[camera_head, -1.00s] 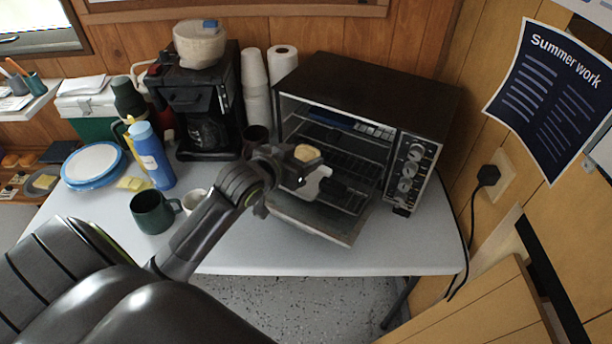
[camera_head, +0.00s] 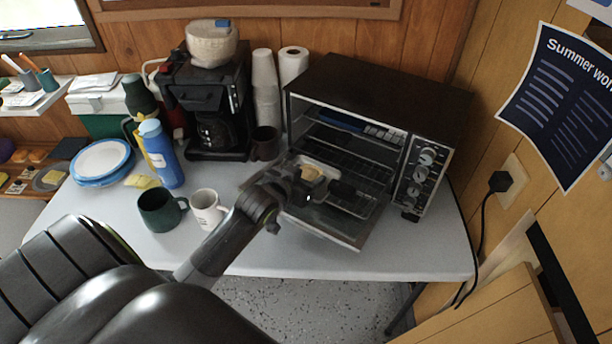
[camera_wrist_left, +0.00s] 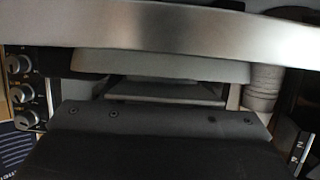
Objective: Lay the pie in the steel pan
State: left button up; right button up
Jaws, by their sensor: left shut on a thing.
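The pie (camera_head: 311,172) is a small tan round thing at the tip of my left arm in the head view. My left gripper (camera_head: 316,183) is shut on it, in front of the open toaster oven and above its lowered door. The fingertips are partly hidden and too small to make out clearly. In the left wrist view a blurred metal band (camera_wrist_left: 160,32) crosses the top, very close to the camera; I cannot tell what it belongs to. I cannot make out the steel pan for certain. My right gripper is not in view.
The toaster oven (camera_head: 385,85) has wire racks inside and its door (camera_head: 325,228) hangs open. A dark green mug (camera_head: 157,212), a white mug (camera_head: 204,209) and a blue bottle (camera_head: 162,160) stand to the left. The coffee maker (camera_head: 206,95) is behind. The table's front edge is clear.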

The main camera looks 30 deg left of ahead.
pick_arm(q)
jog(key=o, duration=1)
jog(key=shift+f, duration=0.1)
jog(key=shift+o, duration=0.2)
jog(key=shift+r, duration=0.2)
jog(key=v, duration=1.2)
